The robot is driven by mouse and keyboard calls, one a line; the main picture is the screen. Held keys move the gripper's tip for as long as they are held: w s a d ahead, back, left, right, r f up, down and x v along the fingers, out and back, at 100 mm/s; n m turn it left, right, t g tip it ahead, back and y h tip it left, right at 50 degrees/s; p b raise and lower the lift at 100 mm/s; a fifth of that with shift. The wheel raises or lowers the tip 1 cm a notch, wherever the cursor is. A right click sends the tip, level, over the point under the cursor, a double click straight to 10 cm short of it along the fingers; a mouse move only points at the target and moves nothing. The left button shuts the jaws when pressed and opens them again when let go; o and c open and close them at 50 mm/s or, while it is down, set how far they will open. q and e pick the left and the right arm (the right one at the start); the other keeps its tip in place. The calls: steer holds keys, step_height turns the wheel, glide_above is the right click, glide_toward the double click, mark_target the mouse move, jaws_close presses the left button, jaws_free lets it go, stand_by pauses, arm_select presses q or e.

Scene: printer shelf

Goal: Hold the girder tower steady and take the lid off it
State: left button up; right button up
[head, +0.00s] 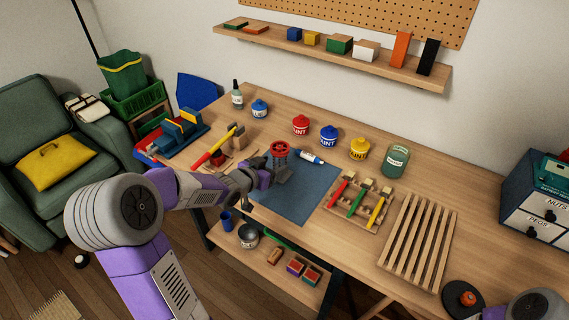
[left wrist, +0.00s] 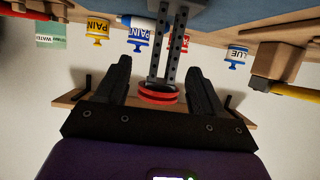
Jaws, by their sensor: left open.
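The girder tower (head: 284,173) is grey, with holes along its uprights, and stands on the blue mat (head: 305,197). A round red lid (head: 280,149) sits on its top. In the left wrist view the scene is upside down, with the tower (left wrist: 172,45) and the red lid (left wrist: 158,92) between the fingers. My left gripper (head: 266,168) is open at the tower's left side in the head view; its fingers (left wrist: 158,68) show gaps to the tower on both sides. Whether either finger touches it I cannot tell. My right gripper is not in view.
Red, blue and yellow paint pots (head: 329,136) and a green jar (head: 396,160) stand behind the mat. A white-and-blue tube (head: 311,156) lies beside the tower. A rack of coloured tools (head: 357,205) and a slatted wooden rack (head: 417,240) are at right. The mat's front is clear.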

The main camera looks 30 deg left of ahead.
mark_target(277, 162)
arm_select(q)
steer(key=shift+w+f, duration=0.3)
steer(key=shift+w, duration=0.05)
steer(key=x, duration=0.1)
steer(key=b+x, duration=0.1)
steer(key=x, duration=0.1)
steer(key=b+x, duration=0.1)
steer(key=shift+w+a, duration=0.2)
steer(key=shift+a, duration=0.05)
steer(key=shift+w, duration=0.3)
steer(key=shift+c, duration=0.5)
steer(key=c, duration=1.1)
steer(key=shift+o, duration=0.2)
step_height(277, 162, up, 10)
steer(key=p, duration=0.6)
